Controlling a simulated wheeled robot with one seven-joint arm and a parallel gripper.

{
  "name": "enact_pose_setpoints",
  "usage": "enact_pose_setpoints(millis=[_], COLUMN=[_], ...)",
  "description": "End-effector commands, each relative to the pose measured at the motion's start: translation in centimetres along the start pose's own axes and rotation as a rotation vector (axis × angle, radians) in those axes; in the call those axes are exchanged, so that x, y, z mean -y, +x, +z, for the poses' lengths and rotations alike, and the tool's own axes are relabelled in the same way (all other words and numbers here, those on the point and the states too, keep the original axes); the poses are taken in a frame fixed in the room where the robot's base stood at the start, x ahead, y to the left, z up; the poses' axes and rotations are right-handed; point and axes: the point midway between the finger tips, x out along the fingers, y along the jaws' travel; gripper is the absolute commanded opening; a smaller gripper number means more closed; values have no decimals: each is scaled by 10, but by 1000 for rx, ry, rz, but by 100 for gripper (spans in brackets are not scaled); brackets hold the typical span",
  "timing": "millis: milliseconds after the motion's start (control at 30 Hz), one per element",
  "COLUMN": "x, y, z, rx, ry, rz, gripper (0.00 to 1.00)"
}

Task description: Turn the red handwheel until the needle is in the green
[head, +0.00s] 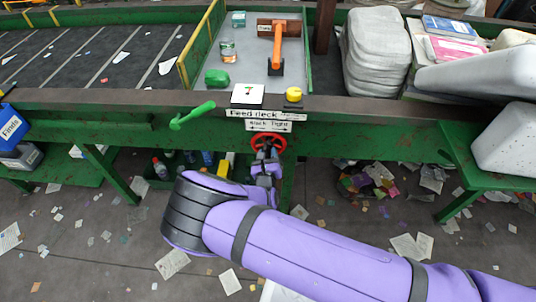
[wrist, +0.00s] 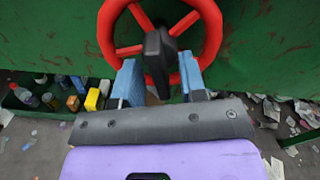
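The red handwheel (head: 268,140) is on the green beam, under a label with "Slack" and "Tight" on it. In the wrist view the handwheel (wrist: 212,40) faces me, its spokes meeting behind a dark block (wrist: 158,55). My gripper (head: 266,158) is right at the wheel's lower part. Its two blue fingers (wrist: 160,72) are apart, one on each side of the dark block, overlapping the lower rim. Whether they touch the wheel I cannot tell. A white card-like plate (head: 247,94) with a dark mark stands above the label; I cannot make out a needle or green zone on it.
A green lever (head: 192,115) sticks out from the beam left of the wheel. A yellow button (head: 293,94) sits on the beam's top. Bottles and blocks lie under the beam in the wrist view (wrist: 75,95). Paper scraps litter the floor.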

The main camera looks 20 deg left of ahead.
Motion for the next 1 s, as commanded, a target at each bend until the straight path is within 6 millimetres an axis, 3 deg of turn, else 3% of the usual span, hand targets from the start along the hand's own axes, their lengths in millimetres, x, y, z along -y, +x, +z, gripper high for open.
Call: enact_pose_setpoints(millis=[267,700,1000], x=[0,0,0], y=[-16,-92,-108], z=[0,0,0], rx=[-2,-1,0], ry=[-1,-1,0], rz=[1,1,0], gripper=[38,38,38])
